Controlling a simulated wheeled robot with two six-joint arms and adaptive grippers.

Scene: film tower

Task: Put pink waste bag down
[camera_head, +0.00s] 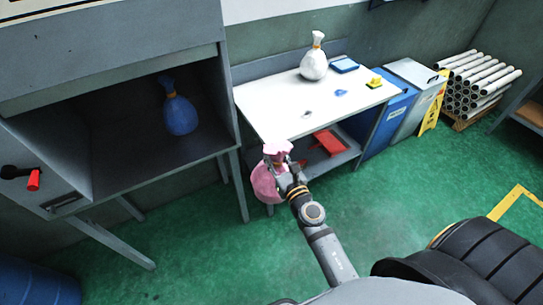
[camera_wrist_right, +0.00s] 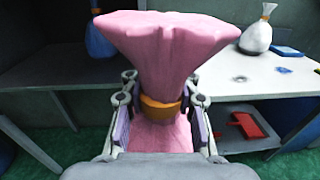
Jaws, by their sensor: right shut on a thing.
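The pink waste bag (camera_head: 266,184) hangs from my right gripper (camera_head: 284,168) in the head view, in front of the white table's near left corner. In the right wrist view the pink bag (camera_wrist_right: 165,50) fills the middle, its gathered top flaring above an orange-brown tie. The fingers of my right gripper (camera_wrist_right: 160,115) close on its neck around the tie. The bag's lower body is partly hidden by the gripper. It appears apart from the table. My left gripper is not in view.
A white table (camera_head: 270,105) holds a white bag (camera_head: 314,62), a blue box (camera_head: 343,65) and a yellow-green sponge (camera_head: 374,82). A red tray (camera_head: 329,143) lies on its lower shelf. A grey cabinet holds a blue bag (camera_head: 180,112). Blue and grey bins (camera_head: 385,122) stand right.

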